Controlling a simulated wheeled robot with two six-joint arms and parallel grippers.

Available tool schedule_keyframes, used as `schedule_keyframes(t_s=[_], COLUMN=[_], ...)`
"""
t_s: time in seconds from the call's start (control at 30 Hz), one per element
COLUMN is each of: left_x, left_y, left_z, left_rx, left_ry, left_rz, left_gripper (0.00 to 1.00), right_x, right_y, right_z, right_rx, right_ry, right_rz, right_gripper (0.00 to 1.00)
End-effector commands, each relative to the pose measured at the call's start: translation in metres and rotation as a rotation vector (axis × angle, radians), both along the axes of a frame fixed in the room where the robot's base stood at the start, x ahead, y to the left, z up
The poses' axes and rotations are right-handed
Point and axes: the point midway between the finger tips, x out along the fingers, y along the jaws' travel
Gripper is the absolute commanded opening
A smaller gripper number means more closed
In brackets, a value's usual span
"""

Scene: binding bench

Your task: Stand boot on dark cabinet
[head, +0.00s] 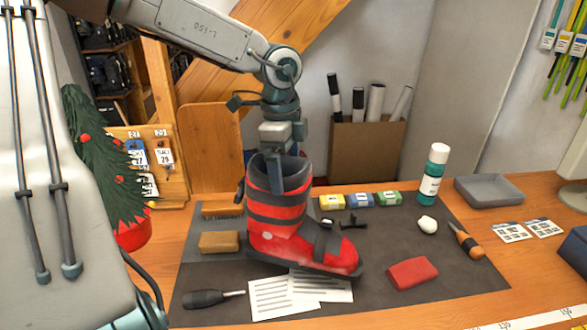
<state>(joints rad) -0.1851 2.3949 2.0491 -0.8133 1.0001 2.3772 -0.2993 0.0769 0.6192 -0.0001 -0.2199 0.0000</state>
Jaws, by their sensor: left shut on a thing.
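A red boot (276,241) with dark grey bands and a dark sole is in the middle of the head view, roughly upright, toe pointing right. Its sole is at or just above the dark mat (440,275); I cannot tell if it touches. My left gripper (275,183) comes down from above and is shut on the upper edge of the boot's shaft. One finger shows against the shaft; the other is hidden. I cannot make out a dark cabinet in this view. My right gripper is not in view.
A small decorated tree (100,160) stands left.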

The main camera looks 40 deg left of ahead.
Motion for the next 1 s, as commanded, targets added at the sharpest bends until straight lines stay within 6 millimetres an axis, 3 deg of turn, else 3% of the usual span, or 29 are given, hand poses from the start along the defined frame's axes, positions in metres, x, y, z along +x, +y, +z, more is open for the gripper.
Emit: schedule_keyframes(t_s=[0.33, 0.6, 1.0], left_x=[0.019, 0.018, 0.019], left_y=[-0.003, -0.003, -0.003], left_z=[-0.002, -0.028, -0.037], left_rx=[0.001, 0.001, 0.001], left_ry=[-0.002, 0.001, -0.004], left_rz=[0.001, 0.001, 0.000], left_gripper=[0.55, 0.55, 0.55], right_x=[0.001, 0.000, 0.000], right_y=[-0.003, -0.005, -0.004], right_z=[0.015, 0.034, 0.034], right_rx=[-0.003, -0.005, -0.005], right_ry=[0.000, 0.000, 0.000], right_rz=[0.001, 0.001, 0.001], right_gripper=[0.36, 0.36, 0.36])
